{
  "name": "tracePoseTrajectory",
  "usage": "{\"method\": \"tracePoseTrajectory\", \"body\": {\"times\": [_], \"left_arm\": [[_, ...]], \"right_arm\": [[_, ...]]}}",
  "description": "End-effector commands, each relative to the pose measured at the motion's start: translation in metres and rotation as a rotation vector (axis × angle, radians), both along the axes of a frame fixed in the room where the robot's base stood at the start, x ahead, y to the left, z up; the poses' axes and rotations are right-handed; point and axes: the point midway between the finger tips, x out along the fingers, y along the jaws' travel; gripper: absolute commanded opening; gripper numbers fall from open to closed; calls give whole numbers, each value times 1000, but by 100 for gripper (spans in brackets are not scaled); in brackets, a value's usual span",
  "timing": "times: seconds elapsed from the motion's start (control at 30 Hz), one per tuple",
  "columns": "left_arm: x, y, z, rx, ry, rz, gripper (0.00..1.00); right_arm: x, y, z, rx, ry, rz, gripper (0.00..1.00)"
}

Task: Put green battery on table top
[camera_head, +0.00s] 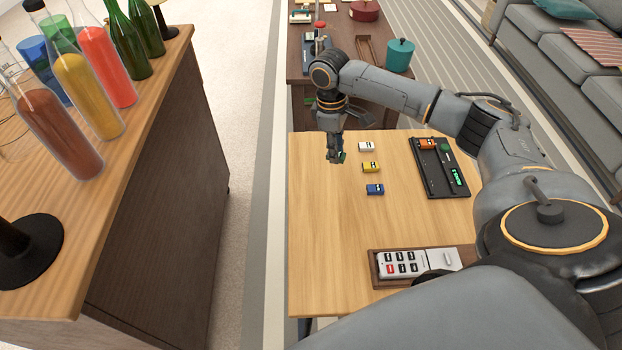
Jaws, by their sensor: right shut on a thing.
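My right gripper (336,156) points down over the far left part of the light wooden table top (325,230). It is shut on the green battery (342,157), of which only a small green piece shows beside the fingers. I cannot tell whether the battery touches the table. A white battery (366,146), a yellow battery (370,167) and a blue battery (375,189) lie in a rough row just right of the gripper. My left gripper is not in view.
A black charger tray (429,182) with an orange battery (427,144) and a green display (457,177) lies to the right. A brown tray (375,279) with a keypad device (402,265) is at the near edge. Bottles (60,130) stand on the left counter. The table's left middle is clear.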

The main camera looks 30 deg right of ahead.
Motion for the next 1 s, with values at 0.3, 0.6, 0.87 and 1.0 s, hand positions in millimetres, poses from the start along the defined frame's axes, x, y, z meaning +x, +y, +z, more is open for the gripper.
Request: {"method": "tracePoseTrajectory", "body": {"times": [0.3,0.6,0.87,1.0], "left_arm": [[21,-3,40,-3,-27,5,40],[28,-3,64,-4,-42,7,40],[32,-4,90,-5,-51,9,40],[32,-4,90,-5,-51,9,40]], "right_arm": [[16,50,-53,-1,0,-1,0],[19,62,-79,-2,1,-2,0],[19,62,-97,-1,-2,-2,0],[19,62,-97,0,-1,-1,0]]}}
